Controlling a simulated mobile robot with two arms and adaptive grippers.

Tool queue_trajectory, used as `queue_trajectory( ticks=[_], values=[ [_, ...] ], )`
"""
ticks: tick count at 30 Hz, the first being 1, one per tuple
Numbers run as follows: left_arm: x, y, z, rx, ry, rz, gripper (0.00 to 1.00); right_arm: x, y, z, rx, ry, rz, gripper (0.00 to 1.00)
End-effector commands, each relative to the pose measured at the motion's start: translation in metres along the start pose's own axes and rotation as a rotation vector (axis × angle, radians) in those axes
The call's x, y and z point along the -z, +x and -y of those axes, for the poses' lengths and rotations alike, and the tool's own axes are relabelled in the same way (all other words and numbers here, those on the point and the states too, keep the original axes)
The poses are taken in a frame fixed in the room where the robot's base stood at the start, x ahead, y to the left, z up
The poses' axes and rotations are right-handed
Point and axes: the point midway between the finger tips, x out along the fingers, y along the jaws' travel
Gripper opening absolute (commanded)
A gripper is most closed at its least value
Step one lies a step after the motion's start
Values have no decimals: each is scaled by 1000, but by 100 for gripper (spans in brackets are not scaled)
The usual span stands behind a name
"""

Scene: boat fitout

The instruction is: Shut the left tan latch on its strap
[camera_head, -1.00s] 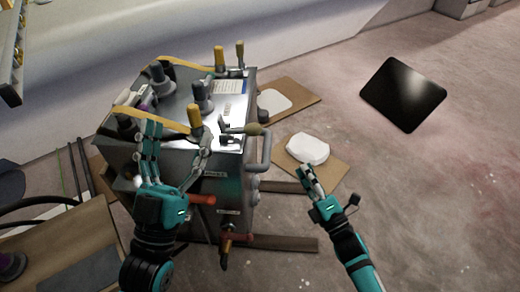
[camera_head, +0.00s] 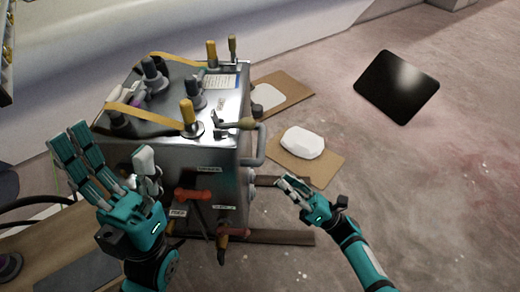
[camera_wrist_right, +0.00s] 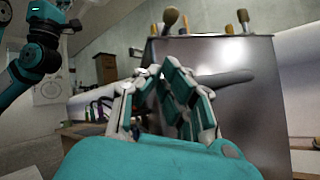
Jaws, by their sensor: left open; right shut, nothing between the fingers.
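A metal tank (camera_head: 190,150) stands in the middle left, with two tan straps across its top, the front strap (camera_head: 150,117) and the back strap (camera_head: 180,61). Another brown lever (camera_head: 233,45) stands upright at the back. I cannot tell which is the left latch. My left gripper (camera_head: 112,150) is open and empty, in front of the tank's left front corner. My right gripper (camera_head: 290,184) is shut and empty, right of the tank; its fingers also show in the right wrist view (camera_wrist_right: 165,95).
Yellow-handled posts (camera_head: 188,112) and dark knobs (camera_head: 155,75) rise from the tank's top. A side handle (camera_head: 256,150) and red valve handle (camera_head: 192,194) stick out. White pads on cardboard (camera_head: 302,143) and a black panel (camera_head: 398,87) lie on the floor at right, with free room around.

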Motion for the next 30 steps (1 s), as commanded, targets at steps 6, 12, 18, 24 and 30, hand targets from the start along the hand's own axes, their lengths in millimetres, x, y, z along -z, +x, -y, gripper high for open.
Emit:
queue_trajectory(
  ticks=[6, 12, 18, 24, 30],
  values=[
    [0, 0, 0, 0, 0, 1, 77, 0, 26, -1, -4, 1, 2, 0],
    [0, -1, 0, 0, 0, 1, 77, 0, 69, -1, -4, 0, 3, 0],
    [-1, -3, 0, 0, 0, 2, 77, -6, 106, 0, -2, -3, 2, 0],
    [-1, -3, 0, 0, 0, 2, 77, -23, 123, 0, -1, 0, 0, 0],
    [-1, -3, 0, 0, 0, 3, 77, -28, 128, 0, -1, 1, 0, 0]
  ],
)
